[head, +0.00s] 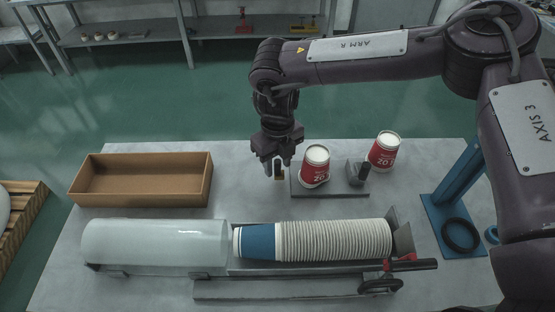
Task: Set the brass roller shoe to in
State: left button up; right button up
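My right gripper (278,167) reaches down over the back middle of the table, with its fingers pointing down. Its two fingers stand apart. A small dark part with a brass-coloured face (279,171), which looks like the roller shoe, shows between or just in front of the fingertips. It is at the left end of a low grey plate (330,192). I cannot tell whether the fingers touch it. My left gripper is not in view.
A dark grey block (357,174) stands at the plate's right end, with another red cup (384,151) behind. An empty brown tray (140,200) is at left; a blue stand (452,215) is at right.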

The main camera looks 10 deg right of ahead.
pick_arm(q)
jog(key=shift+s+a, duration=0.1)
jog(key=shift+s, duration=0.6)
pick_arm(e)
grip_shut()
jog(key=shift+s+d, duration=0.15)
jog(key=shift+d, duration=0.55)
jog(key=shift+s+d, duration=0.1)
jog(key=shift+d, duration=0.6)
jog(key=shift+c, duration=1)
grip_release()
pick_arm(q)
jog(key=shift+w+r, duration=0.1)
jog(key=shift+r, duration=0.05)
pick_arm(e)
jog(key=shift+o, duration=1)
jog(key=shift+d, duration=0.1)
jog(key=shift+r, duration=0.15)
